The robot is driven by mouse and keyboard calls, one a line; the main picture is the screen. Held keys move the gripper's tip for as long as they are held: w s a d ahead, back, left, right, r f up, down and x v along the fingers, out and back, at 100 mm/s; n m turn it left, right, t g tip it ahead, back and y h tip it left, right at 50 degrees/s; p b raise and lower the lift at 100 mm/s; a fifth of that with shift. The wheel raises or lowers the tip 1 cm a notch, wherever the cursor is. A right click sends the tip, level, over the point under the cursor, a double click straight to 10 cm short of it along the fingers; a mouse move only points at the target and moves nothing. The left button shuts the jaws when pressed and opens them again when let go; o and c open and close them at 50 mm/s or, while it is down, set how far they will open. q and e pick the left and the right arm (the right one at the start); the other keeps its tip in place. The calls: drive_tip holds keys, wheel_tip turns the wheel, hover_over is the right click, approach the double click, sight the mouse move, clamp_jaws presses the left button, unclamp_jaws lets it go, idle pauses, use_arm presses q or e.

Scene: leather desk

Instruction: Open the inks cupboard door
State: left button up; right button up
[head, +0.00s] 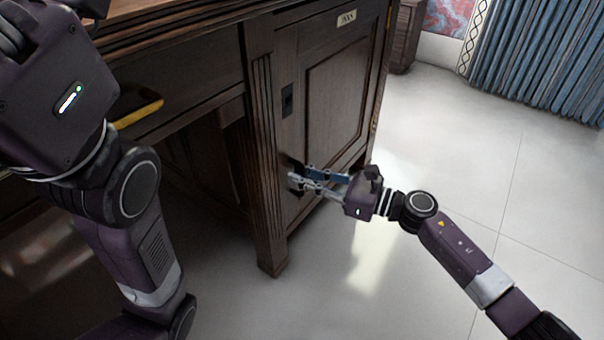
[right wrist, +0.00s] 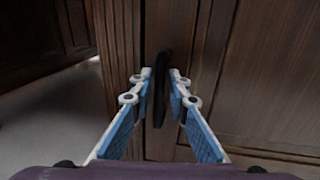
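The inks cupboard door (head: 333,90) is a dark wood panel door with a small label (head: 346,18) at its top. It looks closed. A dark upright handle (right wrist: 160,100) is on its left side. My right gripper (right wrist: 160,78) is open, with one blue-padded finger on each side of the handle and a narrow gap showing. In the head view the right gripper (head: 291,180) is at the lower left of the door and hides most of the handle. My left gripper's body (head: 60,90) is at the upper left; its fingertips do not show.
A dark plate (head: 288,100) sits higher on the door's left side. A fluted desk post (head: 262,140) stands left of the door. A drawer with a yellow pull (head: 138,113) is further left. Pale floor (head: 450,150) is clear to the right, before blue curtains (head: 545,60).

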drive_tip(key=shift+a, duration=0.1)
clamp_jaws()
idle(0.3)
